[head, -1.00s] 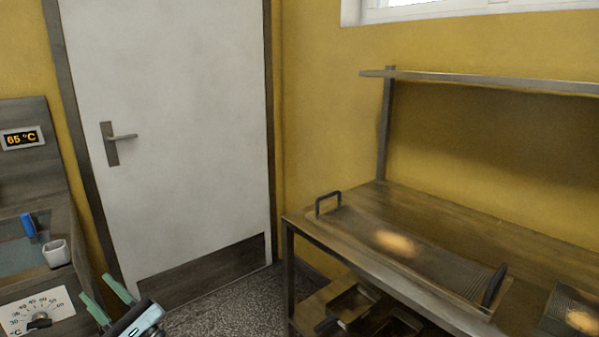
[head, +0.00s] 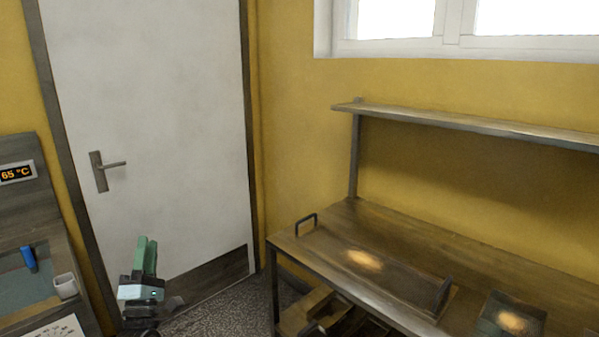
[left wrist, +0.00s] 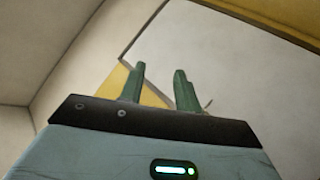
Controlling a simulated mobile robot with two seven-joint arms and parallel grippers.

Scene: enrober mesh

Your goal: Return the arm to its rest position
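My left gripper (head: 147,242) is at the lower left of the head view, in front of the white door, with its green fingers pointing up. In the left wrist view its two fingers (left wrist: 160,72) stand apart with nothing between them. The gripper is open and touches nothing that I can see. My right gripper is in neither view.
The worktable (head: 400,232) at the right carries a long tray with two dark handles (head: 306,224) and a smaller tray (head: 490,328). A shelf (head: 450,122) hangs above. A machine with a 65 °C display (head: 17,172), a blue-handled item (head: 29,258) and a white cup (head: 66,286) are at the left.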

